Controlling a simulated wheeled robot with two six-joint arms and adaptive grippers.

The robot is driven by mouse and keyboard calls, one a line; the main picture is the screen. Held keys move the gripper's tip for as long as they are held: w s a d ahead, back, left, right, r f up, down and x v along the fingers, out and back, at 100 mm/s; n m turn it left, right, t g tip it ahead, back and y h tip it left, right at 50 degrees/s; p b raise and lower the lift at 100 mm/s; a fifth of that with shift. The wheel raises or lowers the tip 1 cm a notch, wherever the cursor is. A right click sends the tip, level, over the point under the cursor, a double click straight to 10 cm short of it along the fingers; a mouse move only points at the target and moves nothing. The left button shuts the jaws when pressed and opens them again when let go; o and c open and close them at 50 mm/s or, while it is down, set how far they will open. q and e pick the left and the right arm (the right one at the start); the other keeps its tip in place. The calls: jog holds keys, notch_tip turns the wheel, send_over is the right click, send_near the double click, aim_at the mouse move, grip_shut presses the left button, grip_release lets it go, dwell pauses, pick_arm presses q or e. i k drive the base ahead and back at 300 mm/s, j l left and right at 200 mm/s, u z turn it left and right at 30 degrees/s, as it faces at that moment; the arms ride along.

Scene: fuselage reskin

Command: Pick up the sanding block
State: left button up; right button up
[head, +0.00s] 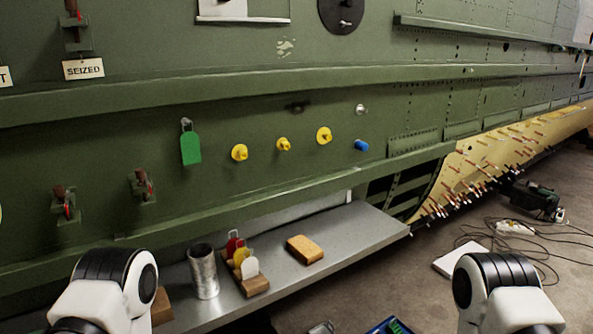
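A tan-orange block (305,249) with rounded edges lies flat on the grey metal shelf (345,228), right of a small wooden rack; it looks like a sanding block or a sponge. A brown block (161,308) lies further left on the shelf, partly hidden behind my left arm. I cannot tell for certain which of the two is the sanding block. Only white and black links of my arms show at the bottom left and bottom right. Neither gripper is in view, and nothing touches the tan-orange block.
A metal cylinder (203,272) and a wooden rack (254,286) with coloured tags stand left of the tan-orange block. The green fuselage panel (330,90) rises behind the shelf. The shelf right of the block is clear. Cables (545,240) lie on the floor.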

aim_at(305, 250)
jog(key=i+l+u, duration=0.15)
jog(key=l, duration=0.25)
jog(key=i+l+u, duration=0.15)
jog(key=l, duration=0.25)
jog(key=l+u, duration=0.15)
jog(key=l, duration=0.25)
jog(key=i+l+u, duration=0.15)
jog(key=l, duration=0.3)
